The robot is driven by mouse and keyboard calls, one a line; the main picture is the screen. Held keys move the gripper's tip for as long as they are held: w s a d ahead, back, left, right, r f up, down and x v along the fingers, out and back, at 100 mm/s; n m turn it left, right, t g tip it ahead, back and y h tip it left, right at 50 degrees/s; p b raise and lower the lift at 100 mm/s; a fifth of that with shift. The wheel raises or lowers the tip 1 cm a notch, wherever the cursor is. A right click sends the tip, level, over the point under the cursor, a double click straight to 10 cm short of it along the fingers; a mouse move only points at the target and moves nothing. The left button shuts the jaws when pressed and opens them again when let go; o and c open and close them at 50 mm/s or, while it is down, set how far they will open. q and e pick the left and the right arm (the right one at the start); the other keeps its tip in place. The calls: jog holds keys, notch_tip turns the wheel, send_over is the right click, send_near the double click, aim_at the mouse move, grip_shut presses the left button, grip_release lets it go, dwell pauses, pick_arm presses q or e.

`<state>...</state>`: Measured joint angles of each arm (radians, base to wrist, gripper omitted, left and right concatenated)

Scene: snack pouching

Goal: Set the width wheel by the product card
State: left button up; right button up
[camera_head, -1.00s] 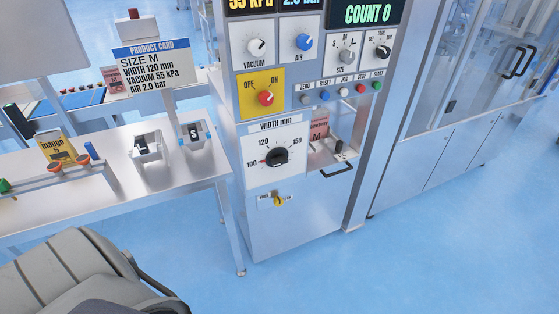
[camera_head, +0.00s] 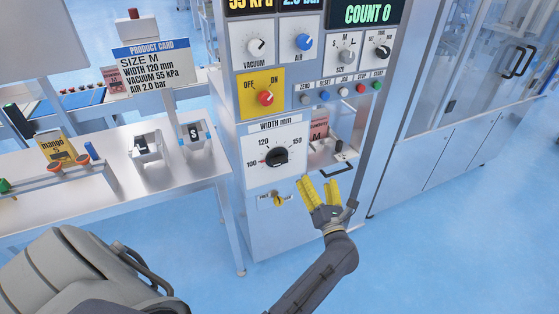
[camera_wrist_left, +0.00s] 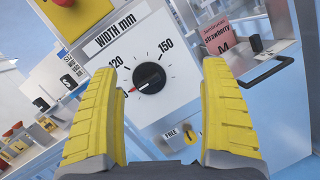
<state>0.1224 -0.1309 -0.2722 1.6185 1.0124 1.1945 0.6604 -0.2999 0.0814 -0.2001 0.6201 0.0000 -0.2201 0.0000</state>
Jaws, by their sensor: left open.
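The black width wheel (camera_head: 277,156) sits on a white panel marked WIDTH mm, with 100, 120 and 150 on its scale. Its red pointer is at the 100 mark. The product card (camera_head: 155,66) reads SIZE M, WIDTH 120 mm, VACUUM 55 kPa, AIR 2.0 bar. My left gripper (camera_head: 318,183), with yellow fingers, is open and empty, below and right of the wheel. In the left wrist view the wheel (camera_wrist_left: 149,77) shows between the spread fingers, apart from them; the left finger hides the 100 label. My right gripper is not in view.
A yellow key-like knob (camera_head: 279,201) is below the wheel. A black handle (camera_head: 335,169) and a strawberry pouch (camera_head: 319,127) are to its right. Above are the red OFF/ON switch (camera_head: 265,97) and several buttons. A metal table (camera_head: 190,180) stands left.

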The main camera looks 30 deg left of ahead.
aim_at(281, 162)
pick_arm(q)
jog(key=s+a+f+n+g, duration=0.3)
jog(key=a+n+g, duration=0.15)
jog(key=n, duration=0.35)
jog(key=shift+y, duration=0.3)
jog(key=x, duration=1.6)
jog(key=shift+w+a+f, duration=0.15)
jog(key=shift+f, duration=0.05)
jog(key=c, duration=1.2)
jog(key=shift+m, duration=0.3)
